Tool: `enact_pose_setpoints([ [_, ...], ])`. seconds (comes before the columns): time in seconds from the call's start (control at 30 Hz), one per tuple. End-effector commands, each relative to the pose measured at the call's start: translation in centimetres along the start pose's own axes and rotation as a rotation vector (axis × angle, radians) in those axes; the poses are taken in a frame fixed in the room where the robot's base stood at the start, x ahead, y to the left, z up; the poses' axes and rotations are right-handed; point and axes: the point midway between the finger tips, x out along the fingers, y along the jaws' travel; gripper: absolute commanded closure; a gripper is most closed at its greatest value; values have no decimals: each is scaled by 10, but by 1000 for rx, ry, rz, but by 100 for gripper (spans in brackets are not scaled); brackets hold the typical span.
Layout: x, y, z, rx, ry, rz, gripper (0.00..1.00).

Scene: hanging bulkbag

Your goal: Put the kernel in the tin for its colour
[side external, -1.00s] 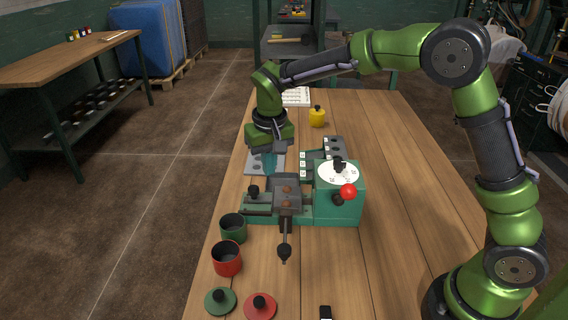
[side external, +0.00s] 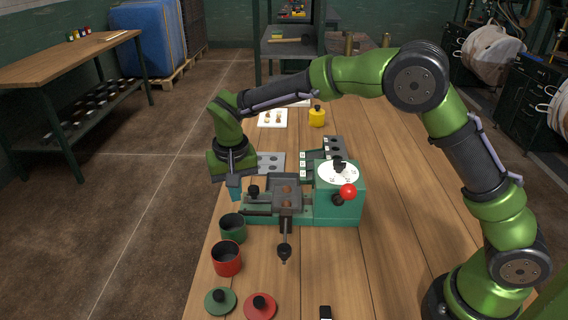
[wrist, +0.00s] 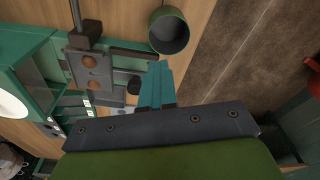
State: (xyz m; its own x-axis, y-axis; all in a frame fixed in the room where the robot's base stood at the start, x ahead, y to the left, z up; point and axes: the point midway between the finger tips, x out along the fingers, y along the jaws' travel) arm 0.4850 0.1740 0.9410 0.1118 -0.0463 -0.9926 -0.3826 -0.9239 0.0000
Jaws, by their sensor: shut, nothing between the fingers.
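My gripper (side external: 234,190) is shut and empty, pointing down at the left end of the green machine, behind the green tin. Its teal fingers also show in the wrist view (wrist: 155,84). The open green tin (side external: 233,229) stands at the table's left edge and appears just beyond the fingertips in the wrist view (wrist: 169,31). The open red tin (side external: 227,260) stands in front of it. A yellow tin (side external: 317,118) with a black knob is at the back. Brown round spots, possibly kernels, sit on the machine's grey part (wrist: 89,75); I cannot tell which is the kernel.
The green machine (side external: 338,208) has a white dial and a red ball knob (side external: 348,191). A green lid (side external: 220,302) and a red lid (side external: 260,307) lie in front. A grey plate (side external: 270,161) and a white card (side external: 272,119) with brown pieces lie behind. The table's right side is clear.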

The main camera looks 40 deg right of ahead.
Motion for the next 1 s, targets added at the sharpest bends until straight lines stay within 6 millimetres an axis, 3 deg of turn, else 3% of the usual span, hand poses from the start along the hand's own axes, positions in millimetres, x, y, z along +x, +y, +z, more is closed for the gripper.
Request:
enact_pose_setpoints([
  [0.33,3,0,0,0,0,0,100],
  [0.53,3,0,0,0,0,0,72],
  [0.83,1,0,0,0,0,0,72],
  [1.0,-18,0,0,-1,3,-2,72],
])
